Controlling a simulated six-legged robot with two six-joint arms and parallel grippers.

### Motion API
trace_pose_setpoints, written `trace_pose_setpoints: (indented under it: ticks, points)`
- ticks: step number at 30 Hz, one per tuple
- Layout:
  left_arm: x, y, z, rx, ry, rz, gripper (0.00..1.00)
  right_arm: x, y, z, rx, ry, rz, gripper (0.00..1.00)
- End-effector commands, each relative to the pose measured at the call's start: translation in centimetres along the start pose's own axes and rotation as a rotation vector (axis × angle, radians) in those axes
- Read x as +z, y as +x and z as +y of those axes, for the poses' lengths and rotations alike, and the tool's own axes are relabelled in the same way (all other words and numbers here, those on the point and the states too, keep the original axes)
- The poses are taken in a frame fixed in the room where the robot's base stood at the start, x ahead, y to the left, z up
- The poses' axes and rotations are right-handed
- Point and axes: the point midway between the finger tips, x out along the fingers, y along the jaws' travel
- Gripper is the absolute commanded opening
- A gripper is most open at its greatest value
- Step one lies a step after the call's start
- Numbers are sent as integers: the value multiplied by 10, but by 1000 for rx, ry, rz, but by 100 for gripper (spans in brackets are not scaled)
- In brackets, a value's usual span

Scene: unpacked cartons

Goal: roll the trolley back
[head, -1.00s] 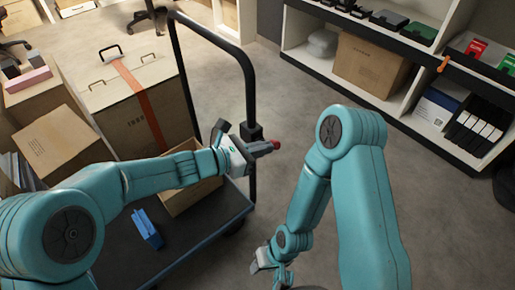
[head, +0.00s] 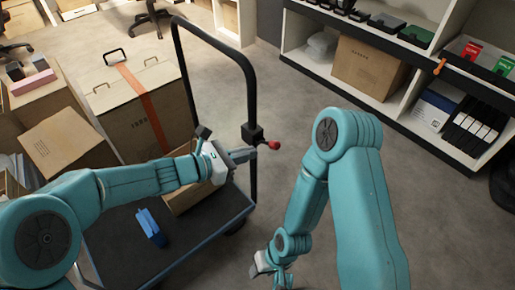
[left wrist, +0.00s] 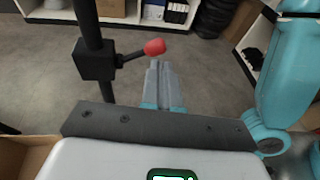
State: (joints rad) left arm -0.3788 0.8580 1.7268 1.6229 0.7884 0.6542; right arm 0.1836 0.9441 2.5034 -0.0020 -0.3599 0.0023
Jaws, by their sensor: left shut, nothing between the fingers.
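The trolley has a dark platform (head: 120,245) with a blue edge and a tall black handle frame (head: 252,90). A black clamp (head: 252,133) on the frame's near post carries a short lever with a red knob (head: 274,145). The clamp (left wrist: 95,60) and red knob (left wrist: 155,47) also show in the left wrist view. My left gripper (head: 250,154) is shut and empty, just left of the knob and slightly below it; its fingertips (left wrist: 160,64) point towards the knob, apparently not around it. My right gripper (head: 262,268) hangs low at bottom centre, its fingers too small to judge.
A large carton with an orange strap (head: 145,110), an open carton (head: 180,197) and a blue object (head: 151,228) are on or beside the platform. Smaller cartons (head: 60,145) crowd the left. A white shelf unit (head: 395,105) stands at the right. Floor between trolley and shelves is clear.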

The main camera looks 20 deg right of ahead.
Motion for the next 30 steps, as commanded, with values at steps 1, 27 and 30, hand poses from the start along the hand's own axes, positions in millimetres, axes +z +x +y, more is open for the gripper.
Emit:
trace_pose_setpoints:
  ticks: [1, 27, 30]
  points:
    - [3, -11, 1, 3, -2, -1, 0, 0, -5, -2, 0, -2, -1, 42]
    - [0, -87, 2, -1, -1, 1, 0, 5, -20, -10, -1, -12, -12, 42]
    - [0, -87, 2, -1, -1, 1, 0, 5, -20, -10, -1, -12, -12, 42]
